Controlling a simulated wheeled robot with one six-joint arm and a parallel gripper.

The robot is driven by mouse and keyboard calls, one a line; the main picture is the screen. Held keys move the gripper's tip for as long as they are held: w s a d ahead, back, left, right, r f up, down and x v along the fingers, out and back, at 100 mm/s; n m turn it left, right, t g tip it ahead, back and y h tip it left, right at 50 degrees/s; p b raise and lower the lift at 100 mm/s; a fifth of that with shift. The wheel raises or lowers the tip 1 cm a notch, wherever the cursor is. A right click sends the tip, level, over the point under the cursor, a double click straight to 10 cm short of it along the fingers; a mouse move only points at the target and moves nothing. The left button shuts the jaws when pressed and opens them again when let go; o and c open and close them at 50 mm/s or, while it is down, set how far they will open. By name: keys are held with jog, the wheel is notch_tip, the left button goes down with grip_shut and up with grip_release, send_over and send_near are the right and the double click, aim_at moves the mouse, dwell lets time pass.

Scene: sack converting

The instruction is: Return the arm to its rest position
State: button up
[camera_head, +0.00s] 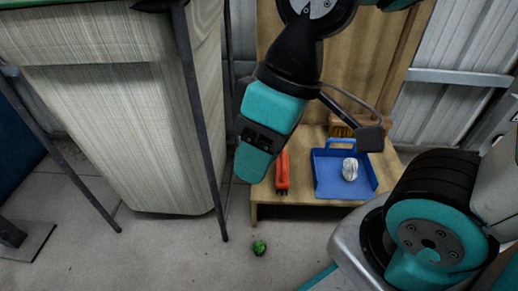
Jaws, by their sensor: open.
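My arm comes down from the top of the head view, and its teal and black gripper (254,162) points downward. It hangs in front of the left part of a low wooden stand. The gap between its fingers is hard to make out from this angle, and nothing shows held in it. The gripper looks empty and open. A red tool-like object (282,175) stands on the stand just right of the gripper, partly hidden by it.
A blue tray (325,178) holding a white object (350,169) is on the wooden stand (300,200). A brush-like item (342,129) is behind the tray. A green object (259,247) lies on the floor.

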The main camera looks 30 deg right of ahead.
notch_tip(320, 180, up, 45)
jog(key=p, duration=4.4)
jog(key=shift+f+p, duration=0.2)
jog(key=shift+p, duration=0.1)
